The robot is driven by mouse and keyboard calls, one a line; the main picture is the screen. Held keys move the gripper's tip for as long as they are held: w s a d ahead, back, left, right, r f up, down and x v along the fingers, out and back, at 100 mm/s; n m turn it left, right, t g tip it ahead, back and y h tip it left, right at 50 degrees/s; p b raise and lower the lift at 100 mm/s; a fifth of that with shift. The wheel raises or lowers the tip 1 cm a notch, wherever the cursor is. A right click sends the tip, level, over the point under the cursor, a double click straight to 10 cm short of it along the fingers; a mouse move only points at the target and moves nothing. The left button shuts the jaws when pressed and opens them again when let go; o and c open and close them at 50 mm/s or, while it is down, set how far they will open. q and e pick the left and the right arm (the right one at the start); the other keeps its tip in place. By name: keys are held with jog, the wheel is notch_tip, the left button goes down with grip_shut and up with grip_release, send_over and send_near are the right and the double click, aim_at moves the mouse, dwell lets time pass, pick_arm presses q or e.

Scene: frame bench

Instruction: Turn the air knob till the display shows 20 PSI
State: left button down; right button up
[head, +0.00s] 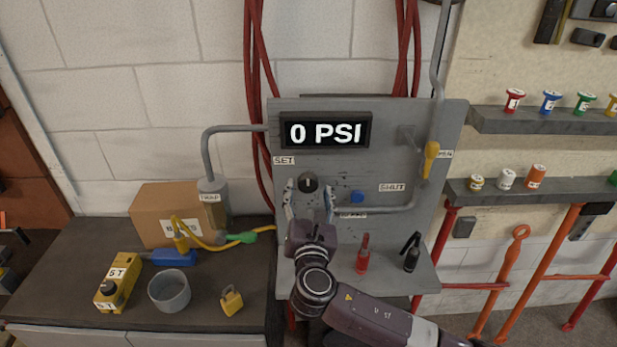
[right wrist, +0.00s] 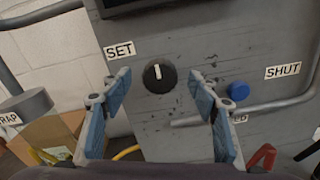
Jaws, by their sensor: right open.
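The display (head: 325,133) at the top of the grey panel reads 0 PSI. The air knob (head: 308,183) is black and round with a white pointer mark, below the display beside the SET label (head: 285,160). In the right wrist view the knob (right wrist: 159,76) shows with its mark pointing about straight up. My right gripper (head: 309,199) is open in front of the panel, just below the knob. In the right wrist view its blue-padded fingers (right wrist: 160,112) are spread to either side below the knob, apart from it. My left gripper is not in view.
A blue button (head: 357,197) and a grey pipe lie right of the knob. A yellow valve handle (head: 431,158) is at the panel's right. Red and black tools (head: 363,254) stand on the panel's ledge. The left bench holds a cardboard box (head: 160,210), grey cup (head: 169,291) and padlock (head: 231,299).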

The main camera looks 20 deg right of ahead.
aim_at(309, 184)
jog(key=p+x, duration=0.1)
jog(key=x, duration=0.3)
jog(key=shift+w+d, duration=0.1)
jog(key=shift+w, duration=0.3)
jog(key=c, duration=1.2)
jog(key=shift+o, duration=0.2)
jog(key=shift+f, duration=0.1)
